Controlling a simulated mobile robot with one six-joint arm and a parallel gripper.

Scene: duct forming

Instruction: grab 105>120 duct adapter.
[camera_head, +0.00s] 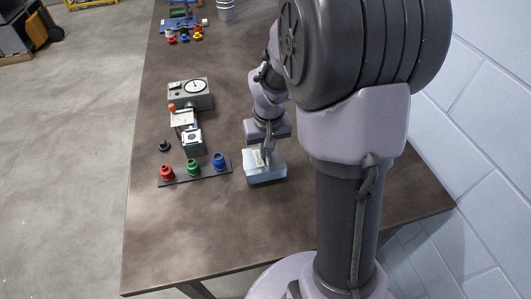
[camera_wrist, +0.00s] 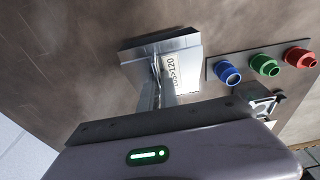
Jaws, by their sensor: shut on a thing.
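The 105>120 duct adapter is a pale grey metal block (camera_head: 264,174) on the brown table, right of the row of coloured pieces. In the wrist view the adapter (camera_wrist: 190,50) carries a white label reading 105>120. My gripper (camera_head: 266,154) reaches down onto the adapter from above. In the wrist view my gripper (camera_wrist: 158,75) has its fingers at the adapter, shut on it next to the label. The exact contact is partly hidden. I cannot tell whether the adapter is clear of the table.
A dark strip (camera_head: 179,180) holds red (camera_head: 167,172), green (camera_head: 193,167) and blue (camera_head: 219,160) pieces just left of the adapter. A grey device with a dial (camera_head: 193,95) stands behind them. The table front is clear. A wall stands to the right.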

